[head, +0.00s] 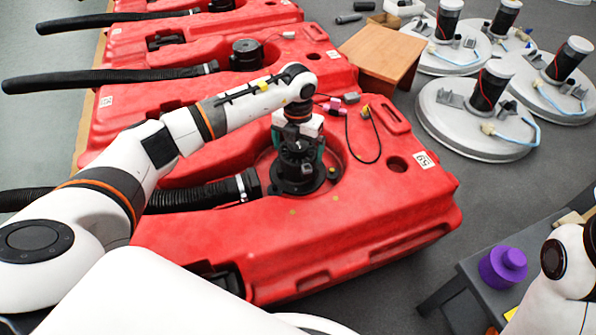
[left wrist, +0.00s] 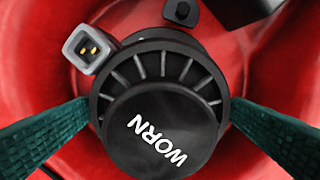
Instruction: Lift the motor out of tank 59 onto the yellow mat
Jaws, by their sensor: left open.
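The black motor (head: 297,177) sits upright in the round recess of the red tank 59 (head: 400,215). In the left wrist view its round cap reads WORN (left wrist: 160,135), and a grey socket (left wrist: 90,48) on its side shows bare gold pins. My left gripper (head: 300,157) is directly above the motor, pointing down. Its green fingers stand on either side of the motor and are open; whether they touch it I cannot tell. A sliver of yellow (head: 511,313), perhaps the mat, shows on the dark table at the lower right. My right gripper is out of view.
A black hose (head: 215,193) joins the tank left of the motor. A loose black cable (head: 378,145) lies on the tank top. A purple part (head: 503,267) stands on the dark table (head: 468,275). Round white units (head: 470,125) and a wooden box (head: 380,52) are behind.

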